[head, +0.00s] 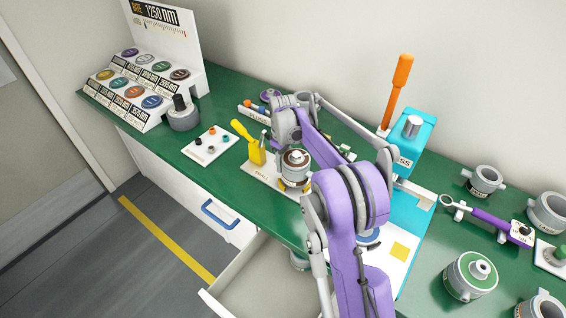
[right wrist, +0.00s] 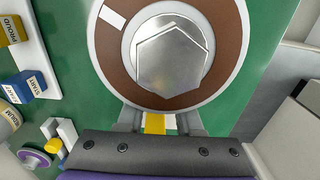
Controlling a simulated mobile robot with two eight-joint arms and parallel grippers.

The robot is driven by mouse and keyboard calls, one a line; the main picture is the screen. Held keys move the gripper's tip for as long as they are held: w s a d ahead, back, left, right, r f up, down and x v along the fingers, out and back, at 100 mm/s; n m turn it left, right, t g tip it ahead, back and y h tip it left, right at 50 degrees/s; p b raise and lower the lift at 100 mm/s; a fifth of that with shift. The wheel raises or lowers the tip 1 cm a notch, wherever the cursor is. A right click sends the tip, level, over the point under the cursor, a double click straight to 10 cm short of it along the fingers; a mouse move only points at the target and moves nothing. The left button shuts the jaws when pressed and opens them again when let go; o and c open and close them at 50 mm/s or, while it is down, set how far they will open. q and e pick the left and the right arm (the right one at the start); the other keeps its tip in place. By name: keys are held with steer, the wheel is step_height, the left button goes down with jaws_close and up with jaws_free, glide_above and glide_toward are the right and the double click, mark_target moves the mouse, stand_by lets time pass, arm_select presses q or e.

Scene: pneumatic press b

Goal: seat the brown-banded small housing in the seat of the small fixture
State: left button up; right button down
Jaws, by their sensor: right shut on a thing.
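The brown-banded small housing (head: 295,172) is a pale cylinder with a brown top ring and a metal hex centre. It stands upright over the right part of the small fixture's pale plate (head: 261,180), which has a yellow toggle clamp (head: 251,145) at its left. In the right wrist view the housing (right wrist: 118,62) fills the upper middle, its ring bearing one white mark. My right gripper (right wrist: 160,122) is shut on the housing's near side. The housing hides the seat, so I cannot tell whether it rests in it or hovers. My left gripper is not in view.
The turquoise press (head: 408,140) with an orange lever stands right of the fixture. A white tray of small parts (head: 211,146) lies to the left. An open drawer (head: 265,285) juts out below the bench. Other housings (head: 470,276) and a purple-handled wrench (head: 495,222) lie at the right.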

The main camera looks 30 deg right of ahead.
steer(key=shift+f+b, duration=0.6)
steer(key=shift+f, duration=0.5)
steer(key=shift+c, duration=2.4)
jaws_free()
step_height(320, 180, up, 11)
steer(key=shift+f+p, duration=0.1)
steer(key=shift+p, duration=0.2)
